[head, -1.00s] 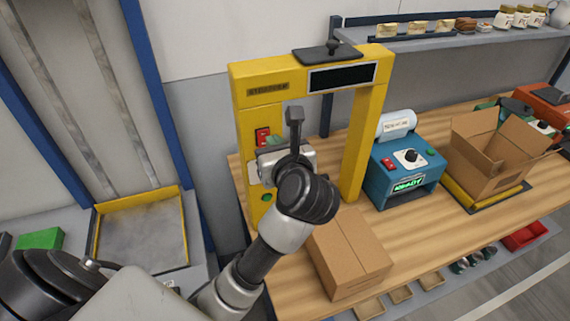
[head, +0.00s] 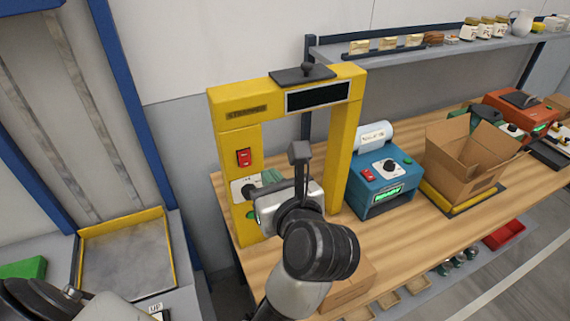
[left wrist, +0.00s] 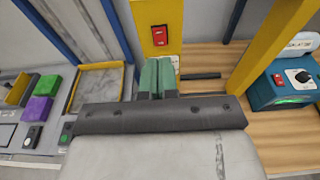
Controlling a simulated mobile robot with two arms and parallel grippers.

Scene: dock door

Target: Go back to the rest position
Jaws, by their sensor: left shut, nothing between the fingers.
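My left gripper (left wrist: 157,77) shows its green fingers close together in the left wrist view, shut and empty. In the head view my left gripper (head: 270,178) is partly hidden behind my wrist, in front of the left post of the yellow strapper frame (head: 336,160). The red switch (head: 244,157) on that post is uncovered in the head view. It also shows just beyond the fingers in the left wrist view (left wrist: 160,36). My right gripper is not in view.
A closed cardboard box (head: 350,284) lies on the wooden bench (head: 415,225), mostly behind my arm. A blue label machine (head: 384,180) and an open carton (head: 466,160) stand to the right. A yellow-edged lift tray (head: 125,258) is at left.

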